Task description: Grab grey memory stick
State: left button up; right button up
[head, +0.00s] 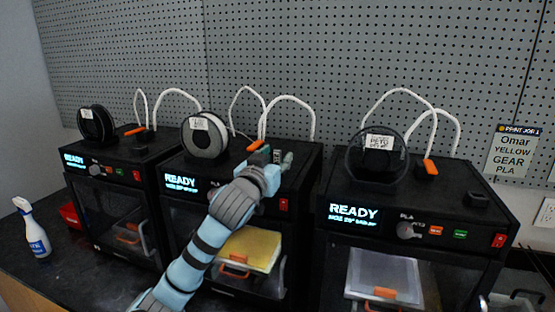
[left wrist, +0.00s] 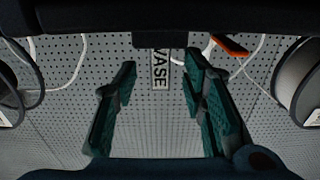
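A small stick with a white label reading VASE (left wrist: 160,70) shows in the left wrist view, between the two fingers and joined to a dark block (left wrist: 160,40). Its label also shows in the head view (head: 277,157), on top of the middle printer. Only the label shows clearly, so I cannot confirm the stick's grey colour. My left gripper (head: 273,157) is over the middle printer's top and partly hides the stick. In the left wrist view my left gripper (left wrist: 158,112) is open, with a gap on both sides of the label. I cannot make out my right gripper.
Three black printers stand in a row: left (head: 112,190), middle (head: 180,215) and right (head: 330,240). A pegboard (head: 330,50) is behind.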

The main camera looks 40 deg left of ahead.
pick_arm(q)
jog(key=c, duration=0.8)
jog(key=shift+c, duration=0.2)
